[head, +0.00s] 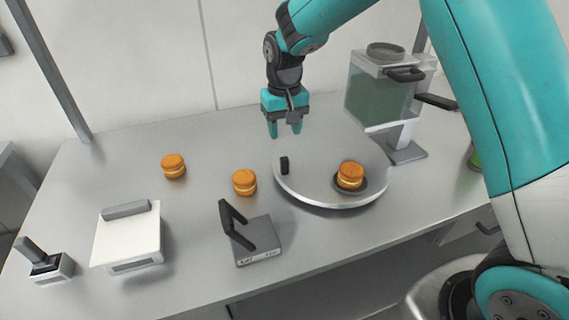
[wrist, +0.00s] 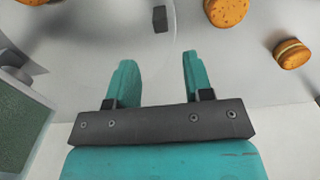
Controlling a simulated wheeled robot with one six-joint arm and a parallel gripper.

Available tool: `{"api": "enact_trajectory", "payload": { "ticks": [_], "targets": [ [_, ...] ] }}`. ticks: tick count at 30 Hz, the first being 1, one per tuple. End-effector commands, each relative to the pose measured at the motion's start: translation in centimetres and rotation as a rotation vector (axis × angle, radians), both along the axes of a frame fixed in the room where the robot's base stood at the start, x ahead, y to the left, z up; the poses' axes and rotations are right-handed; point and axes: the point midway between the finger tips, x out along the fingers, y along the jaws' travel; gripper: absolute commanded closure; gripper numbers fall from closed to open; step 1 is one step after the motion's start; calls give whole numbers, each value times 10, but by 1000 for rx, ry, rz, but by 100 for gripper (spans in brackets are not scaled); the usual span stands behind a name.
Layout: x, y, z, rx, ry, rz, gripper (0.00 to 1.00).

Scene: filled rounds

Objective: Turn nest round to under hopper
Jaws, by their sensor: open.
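A round grey turntable (head: 320,190) sits on the bench. A dark nest (head: 378,186) near its front right edge holds an orange sandwich round (head: 350,175). A small black peg (head: 284,165) stands at the turntable's left side; it also shows in the wrist view (wrist: 160,19). The hopper (head: 380,95), a clear box with green contents and a dark handle, stands behind the turntable at right; its edge shows in the wrist view (wrist: 22,125). My gripper (head: 285,132) is open and empty above the turntable's back left edge, apart from the peg.
Two more sandwich rounds (head: 173,166) (head: 244,182) lie on the bench left of the turntable. A white box with a grey bar (head: 128,238), a small lever device (head: 46,265) and a grey block with a black handle (head: 256,242) stand in front. Bare bench lies at the back left.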

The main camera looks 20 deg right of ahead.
Motion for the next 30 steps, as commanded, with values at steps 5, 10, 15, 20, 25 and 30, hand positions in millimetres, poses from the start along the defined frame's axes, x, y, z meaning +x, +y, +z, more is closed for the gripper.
{"api": "enact_trajectory", "payload": {
  "ticks": [5, 10, 15, 20, 25, 30],
  "targets": [
    [-1, 0, -41, -1, 6, 1, 53],
    [-1, 0, -78, 0, 5, 1, 53],
    [-1, 0, -104, 0, 2, 1, 53],
    [-1, 0, -116, 1, 0, 1, 53],
    [0, 0, -119, 1, -1, 1, 53],
    [0, 0, -119, 1, -1, 1, 60]
  ]
}}
